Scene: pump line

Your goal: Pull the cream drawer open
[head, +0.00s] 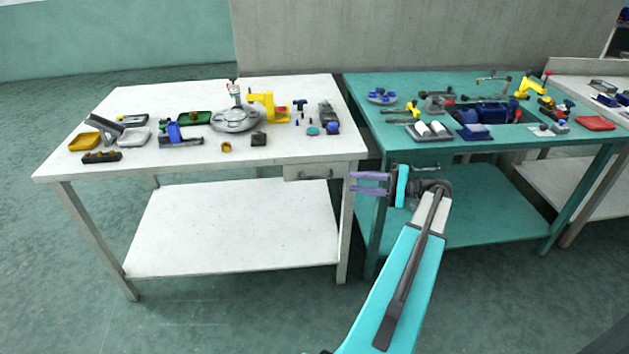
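The cream drawer (306,172) hangs under the right end of the white table's top, at the front edge. Its front looks flush with the table edge, and a small dark handle shows on it, too small to make out well. My gripper (352,182) has purple fingers that point left towards the drawer. The fingers are apart with nothing between them.
The white table (110,174) carries trays, a round grey fixture (235,120) and a yellow press (264,104). A teal table (365,95) with tools stands close on the right, behind my arm. The floor in front of the white table is clear.

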